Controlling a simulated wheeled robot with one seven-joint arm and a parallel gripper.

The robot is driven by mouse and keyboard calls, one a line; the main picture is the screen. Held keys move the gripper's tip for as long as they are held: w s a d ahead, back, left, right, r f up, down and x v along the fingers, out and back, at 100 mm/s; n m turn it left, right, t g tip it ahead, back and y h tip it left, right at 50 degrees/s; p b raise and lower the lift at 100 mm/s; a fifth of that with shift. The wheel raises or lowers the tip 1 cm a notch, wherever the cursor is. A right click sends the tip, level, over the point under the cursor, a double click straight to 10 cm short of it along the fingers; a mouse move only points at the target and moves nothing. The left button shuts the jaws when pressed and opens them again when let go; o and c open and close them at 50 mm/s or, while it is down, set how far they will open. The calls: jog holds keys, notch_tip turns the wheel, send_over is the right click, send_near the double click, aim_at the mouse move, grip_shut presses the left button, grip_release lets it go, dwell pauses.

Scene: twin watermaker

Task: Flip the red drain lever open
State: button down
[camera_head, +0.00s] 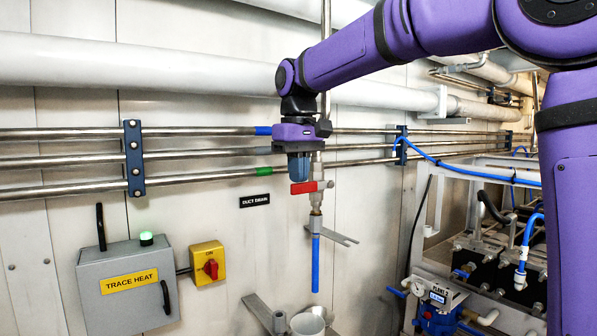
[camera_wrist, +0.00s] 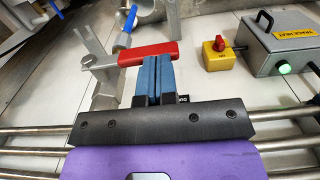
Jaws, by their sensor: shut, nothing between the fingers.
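The red drain lever (camera_head: 304,187) sits on a metal valve on a vertical pipe, above a blue tube (camera_head: 316,262). In the head view it points left from the valve and looks level. In the wrist view the lever (camera_wrist: 149,53) runs right from the valve body (camera_wrist: 104,80). My gripper (camera_head: 299,178) is shut and empty, with its blue fingers pointing down at the lever. In the wrist view the fingertips (camera_wrist: 158,60) overlap the lever's lower edge near its middle; whether they touch it I cannot tell.
A "DUCT DRAIN" label (camera_head: 255,200) is on the wall left of the lever. Horizontal steel pipes (camera_head: 75,150) run behind my gripper. A grey TRACE HEAT box (camera_head: 125,290) and a yellow switch with a red knob (camera_head: 207,262) are lower left. A funnel-like cup (camera_head: 308,323) is below the tube.

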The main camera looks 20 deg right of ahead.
aim_at(295, 186)
jog(key=shift+f, duration=0.1)
jog(key=f+h, duration=0.1)
jog(key=h, duration=0.1)
jog(key=f+t+h, duration=0.1)
jog(key=f, duration=0.1)
jog(key=shift+s+a+h, duration=0.15)
jog(key=shift+a+h, duration=0.25)
notch_tip(295, 186, down, 2)
jog(key=t+h, duration=0.1)
jog(key=h, duration=0.1)
jog(key=shift+h, duration=0.4)
jog(key=shift+w+d+f+t+h, duration=0.25)
jog(key=shift+d+f+t+h, duration=0.1)
jog(key=shift+d+f+h, duration=0.65)
jog(key=shift+w+d+f+t+h, duration=0.3)
jog(key=shift+d+f+h, duration=0.45)
jog(key=shift+f+h, duration=0.45)
jog(key=shift+w+d+f+t+h, duration=0.25)
jog(key=shift+d+f+t+h, duration=0.1)
jog(key=shift+d+f+h, duration=0.65)
jog(key=shift+f, duration=0.15)
